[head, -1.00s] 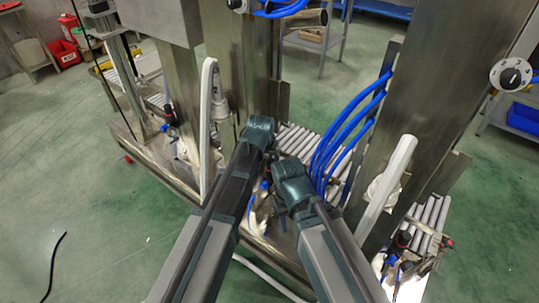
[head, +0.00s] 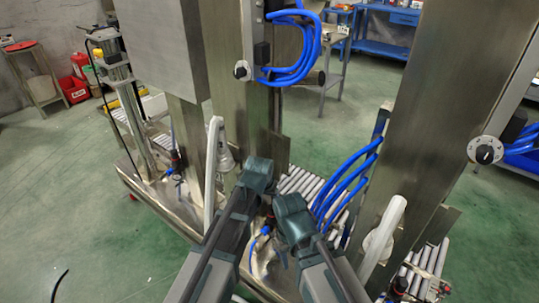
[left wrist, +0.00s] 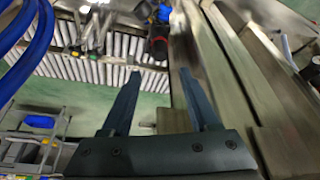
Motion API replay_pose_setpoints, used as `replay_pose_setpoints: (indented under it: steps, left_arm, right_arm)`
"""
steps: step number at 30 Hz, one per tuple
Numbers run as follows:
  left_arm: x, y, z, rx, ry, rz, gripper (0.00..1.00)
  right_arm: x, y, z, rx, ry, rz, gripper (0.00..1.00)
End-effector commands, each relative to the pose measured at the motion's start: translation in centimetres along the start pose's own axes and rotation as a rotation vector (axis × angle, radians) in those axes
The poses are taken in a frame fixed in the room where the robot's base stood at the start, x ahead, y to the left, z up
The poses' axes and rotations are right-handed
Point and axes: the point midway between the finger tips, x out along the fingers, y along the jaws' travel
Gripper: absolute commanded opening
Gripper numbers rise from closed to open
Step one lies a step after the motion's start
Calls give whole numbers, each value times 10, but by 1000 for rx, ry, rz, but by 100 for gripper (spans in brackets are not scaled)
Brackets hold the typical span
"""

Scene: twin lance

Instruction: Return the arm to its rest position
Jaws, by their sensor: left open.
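My two arms reach up from the bottom middle of the head view and come close together in front of the twin-column machine. My left gripper (left wrist: 160,78) shows in the left wrist view with its two dark fingers spread apart and nothing between them. In the head view the wrist ends of both arms hide the fingers, so my right gripper is not visible there. Beyond the left gripper, the wrist view shows a roller conveyor (left wrist: 60,62) and a metal column (left wrist: 215,85), blurred.
Two steel columns (head: 245,100) and (head: 425,120) stand ahead, with white curved handles (head: 213,165) and (head: 385,235). Blue hoses (head: 345,185) hang between them above rollers (head: 300,182). A dial (head: 485,150) is at the right. Green floor (head: 75,190) is open at the left.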

Motion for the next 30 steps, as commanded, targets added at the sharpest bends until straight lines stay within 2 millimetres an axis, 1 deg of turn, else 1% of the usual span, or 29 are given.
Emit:
replay_pose_setpoints:
  steps: [2,4,5,8,9,11,12,14,15,19,20,21,26,30]
  left_arm:
    - [0,0,1,0,-1,0,61]
    - [-3,1,10,5,-16,-2,61]
    - [-5,2,17,9,-30,-3,61]
    - [-16,7,58,31,-107,-14,61]
    - [-21,8,77,42,-145,-20,61]
    - [-31,10,107,58,-207,-30,61]
    - [-37,11,125,68,-246,-37,61]
    - [-46,11,150,82,-301,-48,61]
    - [-52,12,166,90,-336,-54,61]
    - [-73,10,215,115,-444,-77,61]
    - [-80,10,216,118,-459,-80,61]
    - [-92,10,204,115,-453,-79,61]
    - [-121,10,189,114,-450,-78,61]
    - [-150,10,176,114,-449,-78,61]
  right_arm:
    - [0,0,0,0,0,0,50]
    - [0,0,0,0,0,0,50]
    - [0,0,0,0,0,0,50]
    - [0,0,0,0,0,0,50]
    - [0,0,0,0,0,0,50]
    - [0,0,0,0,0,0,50]
    - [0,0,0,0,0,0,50]
    - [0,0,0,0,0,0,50]
    - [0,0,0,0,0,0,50]
    - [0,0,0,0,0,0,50]
    - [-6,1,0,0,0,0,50]
    - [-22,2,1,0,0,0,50]
    - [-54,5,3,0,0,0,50]
    - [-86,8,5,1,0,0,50]
